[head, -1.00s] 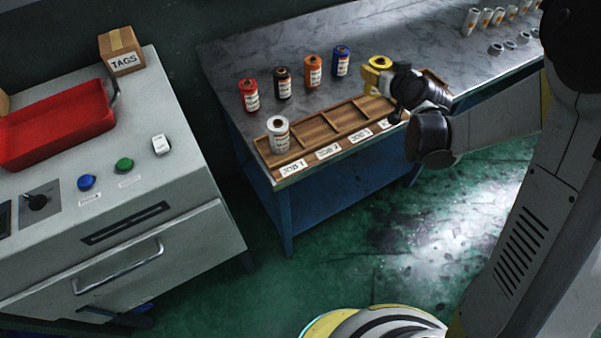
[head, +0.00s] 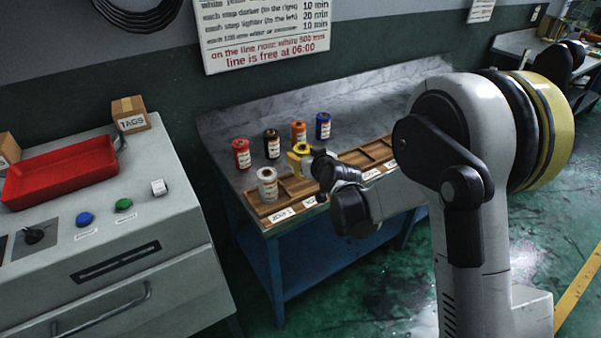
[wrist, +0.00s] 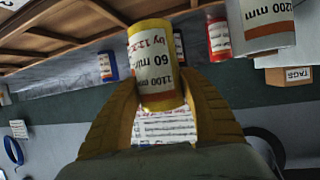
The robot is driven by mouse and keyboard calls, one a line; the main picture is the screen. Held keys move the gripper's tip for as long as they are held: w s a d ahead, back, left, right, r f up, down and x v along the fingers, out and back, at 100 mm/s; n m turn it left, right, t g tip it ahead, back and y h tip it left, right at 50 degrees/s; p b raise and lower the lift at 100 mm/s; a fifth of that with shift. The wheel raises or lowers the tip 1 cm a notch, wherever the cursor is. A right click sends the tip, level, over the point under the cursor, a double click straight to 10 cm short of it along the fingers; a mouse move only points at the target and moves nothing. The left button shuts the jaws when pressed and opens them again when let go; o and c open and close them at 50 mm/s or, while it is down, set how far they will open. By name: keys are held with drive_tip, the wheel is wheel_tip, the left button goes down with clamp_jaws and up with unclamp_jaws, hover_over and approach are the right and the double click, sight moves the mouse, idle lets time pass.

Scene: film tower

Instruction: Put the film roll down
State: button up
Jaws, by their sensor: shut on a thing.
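A yellow film roll (head: 301,148) with a white printed label is held by my gripper (head: 303,160), just right of the white roll. In the wrist view the roll (wrist: 155,62) is between the two yellow fingers (wrist: 160,98), its label reading upside down. A wooden tray (head: 365,152) with compartments and job labels lies along the bench's front edge. The roll is at the tray's left part, near the second compartment. Whether its base touches the tray is hidden. A white roll (head: 268,184) stands upright in the leftmost compartment; it also shows in the wrist view (wrist: 266,25).
Red (head: 241,153), black (head: 271,143), orange (head: 298,132) and blue (head: 323,126) rolls stand in a row behind the tray. The grey bench (head: 350,105) has free room at the back. A cabinet with a red tray (head: 62,170) stands left.

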drive_tip(key=shift+a+f, duration=0.15)
drive_tip(key=shift+a, duration=0.1)
wheel_tip(320, 180, down, 4)
drive_tip(key=b, duration=0.2)
drive_tip(key=shift+b, duration=0.3)
drive_tip(key=o, duration=1.3)
drive_tip(key=shift+f, duration=0.1)
